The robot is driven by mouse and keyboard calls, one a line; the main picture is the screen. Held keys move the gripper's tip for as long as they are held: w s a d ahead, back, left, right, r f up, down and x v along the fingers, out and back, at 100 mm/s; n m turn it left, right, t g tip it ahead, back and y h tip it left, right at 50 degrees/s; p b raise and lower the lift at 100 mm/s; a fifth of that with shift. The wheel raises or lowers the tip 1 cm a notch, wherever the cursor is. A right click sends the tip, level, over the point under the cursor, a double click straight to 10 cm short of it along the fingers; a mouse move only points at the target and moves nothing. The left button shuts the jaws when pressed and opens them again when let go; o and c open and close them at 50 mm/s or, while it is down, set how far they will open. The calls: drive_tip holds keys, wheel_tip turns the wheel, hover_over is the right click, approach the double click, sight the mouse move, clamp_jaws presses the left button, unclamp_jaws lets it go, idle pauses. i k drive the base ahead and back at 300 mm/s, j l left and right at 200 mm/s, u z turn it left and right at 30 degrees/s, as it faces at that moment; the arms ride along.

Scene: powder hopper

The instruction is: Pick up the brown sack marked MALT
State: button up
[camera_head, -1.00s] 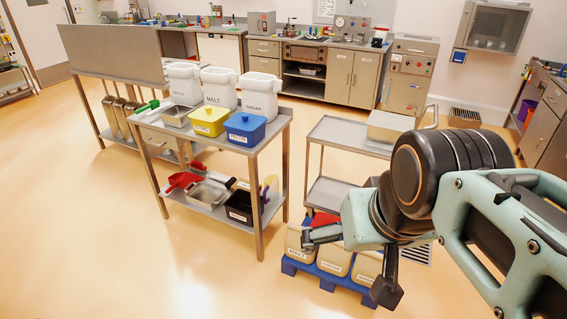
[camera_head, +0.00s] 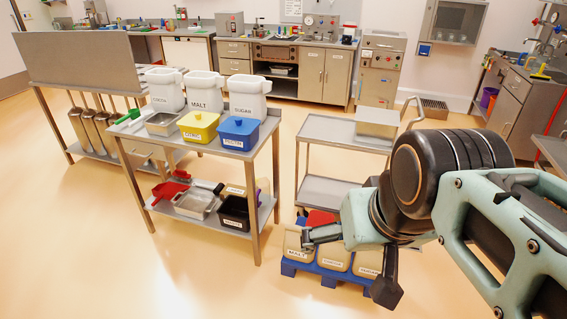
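The tan-brown sack marked MALT (camera_head: 296,248) stands upright at the left end of a blue pallet (camera_head: 328,279) on the floor. My gripper (camera_head: 346,268) is in front of and above the pallet in this view, its two fingers spread wide apart with nothing visible between them. Its left finger overlaps the right side of the MALT sack in the picture; I cannot tell if they touch. A second sack (camera_head: 334,259) stands in the middle, and a third (camera_head: 368,263) stands at the right, partly hidden by my gripper.
A steel table (camera_head: 262,145) with white bins, a yellow tub and a blue tub stands left of the pallet. A steel trolley (camera_head: 335,130) stands behind it. Something red (camera_head: 318,218) lies behind the sacks. The floor at front left is clear.

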sight(292, 246)
drive_tip(key=j+z, duration=0.2)
drive_tip(key=j, duration=0.3)
drive_tip(key=k+l+u, duration=0.25)
drive_tip(key=k+l, duration=0.25)
drive_tip(key=l, duration=0.25)
drive_tip(key=k+l+u, duration=0.25)
drive_tip(key=k+l, duration=0.3)
drive_tip(key=l, duration=0.15)
drive_tip(key=i+j+z, duration=0.1)
drive_tip(key=z, duration=0.55)
drive_tip(key=i+j+z, duration=0.5)
drive_tip(key=j, duration=0.15)
drive_tip(key=i+j+z, duration=0.1)
drive_tip(key=j, duration=0.25)
drive_tip(key=i+j+z, duration=0.1)
drive_tip(key=j, duration=0.25)
drive_tip(key=i+j+u, duration=0.35)
drive_tip(key=i, duration=0.2)
